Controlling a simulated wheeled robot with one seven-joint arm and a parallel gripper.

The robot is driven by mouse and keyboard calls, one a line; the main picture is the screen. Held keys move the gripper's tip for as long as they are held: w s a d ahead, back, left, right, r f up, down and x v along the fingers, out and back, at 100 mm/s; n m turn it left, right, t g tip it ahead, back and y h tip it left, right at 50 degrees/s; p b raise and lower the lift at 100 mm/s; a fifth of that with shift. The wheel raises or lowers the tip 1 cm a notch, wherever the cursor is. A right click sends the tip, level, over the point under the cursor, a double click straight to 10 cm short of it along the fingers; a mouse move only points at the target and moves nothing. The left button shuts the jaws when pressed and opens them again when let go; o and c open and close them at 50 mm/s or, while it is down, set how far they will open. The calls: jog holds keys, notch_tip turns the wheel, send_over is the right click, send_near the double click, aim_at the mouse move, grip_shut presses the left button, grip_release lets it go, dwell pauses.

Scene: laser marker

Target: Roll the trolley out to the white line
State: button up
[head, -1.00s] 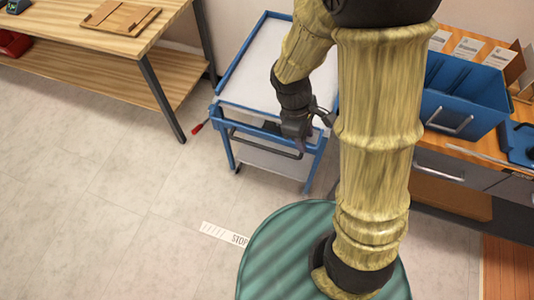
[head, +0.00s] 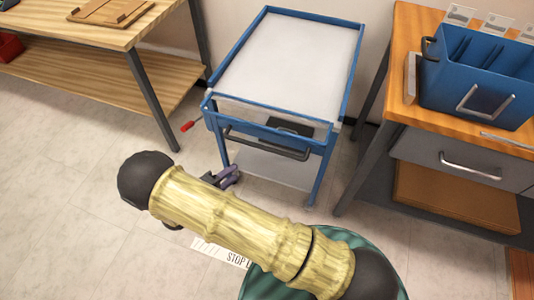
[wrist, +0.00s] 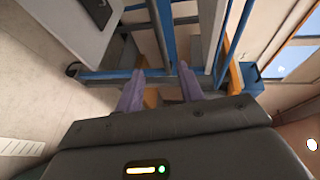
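The trolley (head: 247,88) has a blue frame and a pale top, and stands between the table and the bench. Its dark handle bar (head: 265,145) runs across its near side. The white line is a pale floor strip (head: 206,247) with stripes and "STOP" lettering, nearer me than the trolley and partly hidden by my arm. My gripper (head: 228,176) is low in front of the trolley, below the handle and left of its middle. In the wrist view my gripper (wrist: 160,82) has its purple fingers apart, with nothing between them and blue bars beyond.
A wooden table (head: 120,40) with a lower shelf stands at the left. A wooden bench (head: 398,100) with a blue bin (head: 450,85) stands at the right. A red-tipped lever (head: 188,126) sticks out at the trolley's left. Floor between trolley and strip looks clear.

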aim_at(267, 149)
jog(key=shift+w+d, duration=0.1)
jog(key=b+x, duration=0.1)
jog(key=x, duration=1.6)
jog(key=shift+d+f, duration=0.1)
jog(key=shift+f, duration=0.05)
jog(key=shift+w, duration=0.1)
jog(key=shift+c, duration=0.5)
grip_shut()
